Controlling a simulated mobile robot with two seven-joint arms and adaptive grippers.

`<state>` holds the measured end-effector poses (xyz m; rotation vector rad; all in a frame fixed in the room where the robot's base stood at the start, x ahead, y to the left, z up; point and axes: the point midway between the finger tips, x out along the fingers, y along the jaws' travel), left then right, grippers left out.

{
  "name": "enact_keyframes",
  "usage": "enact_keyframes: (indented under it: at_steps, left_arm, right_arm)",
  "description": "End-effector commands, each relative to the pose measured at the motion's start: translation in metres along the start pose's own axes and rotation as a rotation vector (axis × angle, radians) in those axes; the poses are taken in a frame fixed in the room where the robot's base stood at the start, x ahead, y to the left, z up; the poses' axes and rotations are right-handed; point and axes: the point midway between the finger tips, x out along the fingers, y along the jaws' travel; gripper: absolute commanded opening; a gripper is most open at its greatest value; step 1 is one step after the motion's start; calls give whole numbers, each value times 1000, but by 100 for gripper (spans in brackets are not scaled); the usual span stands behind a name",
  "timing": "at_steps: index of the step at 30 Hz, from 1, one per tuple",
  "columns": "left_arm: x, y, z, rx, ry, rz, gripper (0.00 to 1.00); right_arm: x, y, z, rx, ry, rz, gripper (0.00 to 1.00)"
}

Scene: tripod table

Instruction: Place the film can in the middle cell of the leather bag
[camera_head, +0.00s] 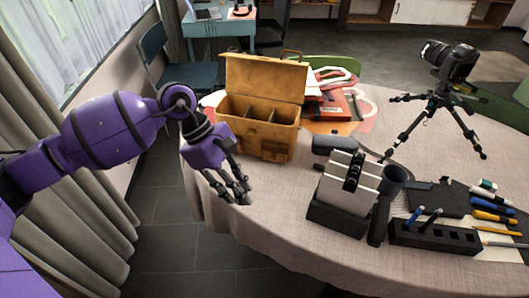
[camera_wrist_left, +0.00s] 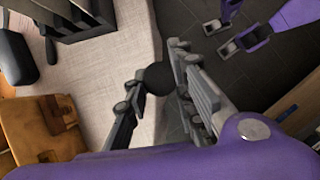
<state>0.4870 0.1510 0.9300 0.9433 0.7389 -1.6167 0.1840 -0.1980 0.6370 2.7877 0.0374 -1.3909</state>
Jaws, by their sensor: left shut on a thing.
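The tan leather bag (camera_head: 262,145) stands on the table with its lid (camera_head: 265,78) raised. Dividers split its inside into three cells, and the middle cell looks empty. Part of the bag shows at the lower left of the left wrist view (camera_wrist_left: 28,128). My left gripper (camera_head: 240,193) points down near the table's left edge, in front of the bag and apart from it. In the left wrist view its fingers (camera_wrist_left: 160,100) are shut on a dark round thing, apparently the film can (camera_wrist_left: 157,77). The can is not clear in the head view.
A black holder with grey slabs (camera_head: 343,195) stands right of my left gripper, with a dark case (camera_head: 335,145) behind it. A camera on a tripod (camera_head: 450,75) stands at the back right. A pen block (camera_head: 435,238) is at the front right. Bare cloth lies before the bag.

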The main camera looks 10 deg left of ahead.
Motion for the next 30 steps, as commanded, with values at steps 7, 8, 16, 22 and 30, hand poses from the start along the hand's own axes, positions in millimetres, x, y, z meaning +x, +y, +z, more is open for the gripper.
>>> enact_keyframes:
  at_steps: [7, 8, 16, 22, 30]
  left_arm:
    - [15, 34, -18, -521, 3, 295, 5]
    - [14, 38, -19, -579, 3, 330, 5]
    - [2, 70, -33, -1051, 8, 597, 5]
    - [-9, 81, -40, -1255, 11, 707, 4]
    - [-7, 115, -63, -1310, 11, 732, 4]
  right_arm:
    - [20, 4, 8, -9, 6, 7, 40]
    - [21, 5, 10, -10, 4, 8, 40]
    - [31, 5, 26, -17, -9, 9, 40]
    - [36, 6, 26, -22, -4, 11, 40]
    - [39, 6, 16, -24, 14, 10, 40]
